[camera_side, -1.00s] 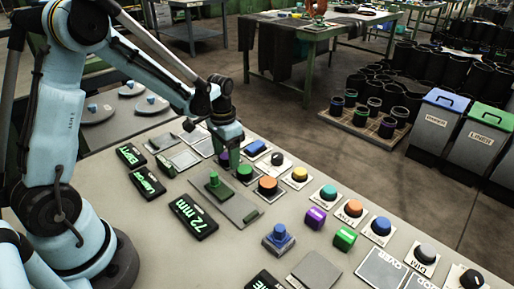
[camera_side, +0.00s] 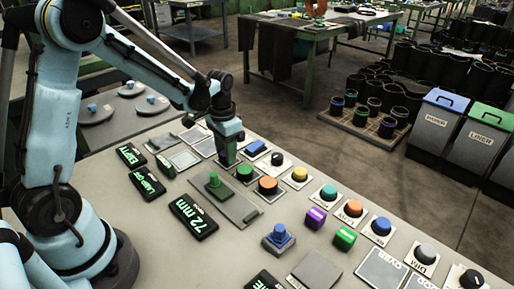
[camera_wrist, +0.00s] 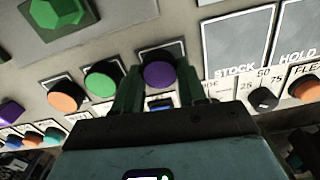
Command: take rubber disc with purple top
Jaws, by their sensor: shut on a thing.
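The purple-topped disc (camera_wrist: 159,75) shows in the wrist view, in a dark square seat on the grey panel. The two green fingers of my gripper (camera_wrist: 157,84) stand on either side of it, and the gripper is shut on it. In the side view my gripper (camera_side: 228,160) is down at the panel's far side, behind the green round button (camera_side: 244,173), and hides the purple disc. I cannot tell whether the disc is raised from its seat.
An orange button (camera_side: 267,185) and a blue button (camera_side: 255,147) are close by. A purple block (camera_side: 316,217) and a green block (camera_side: 345,237) lie nearer the front. Grey bins (camera_side: 437,118) stand on the floor at the right.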

